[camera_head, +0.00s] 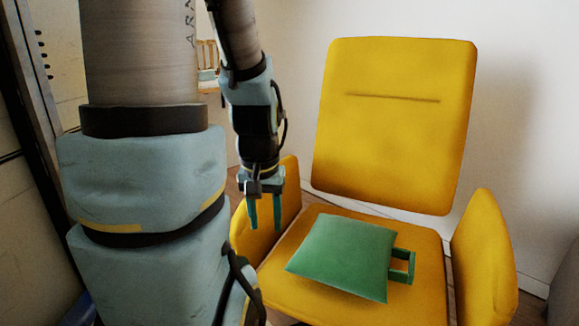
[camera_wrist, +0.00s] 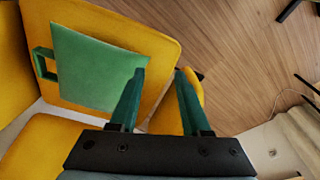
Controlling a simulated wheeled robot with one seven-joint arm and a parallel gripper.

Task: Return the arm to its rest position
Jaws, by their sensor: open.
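My gripper (camera_head: 265,212) is open and empty, with its two green fingers apart. In the head view it hangs fingers down in front of the left armrest of the yellow armchair (camera_head: 396,120). In the wrist view my gripper (camera_wrist: 160,72) has the armchair and a strip of wood floor beyond its fingers. A green cushion (camera_head: 345,252) with a green loop handle on one side lies on the chair seat, to the right of the gripper and apart from it. The cushion also shows in the wrist view (camera_wrist: 95,70), left of the fingers.
The left armrest (camera_head: 283,200) is close to my gripper. The right armrest (camera_head: 485,260) and a pale wall (camera_head: 530,90) are farther right. Wood floor (camera_wrist: 235,55) lies open in the wrist view, with a cable and dark legs at its right.

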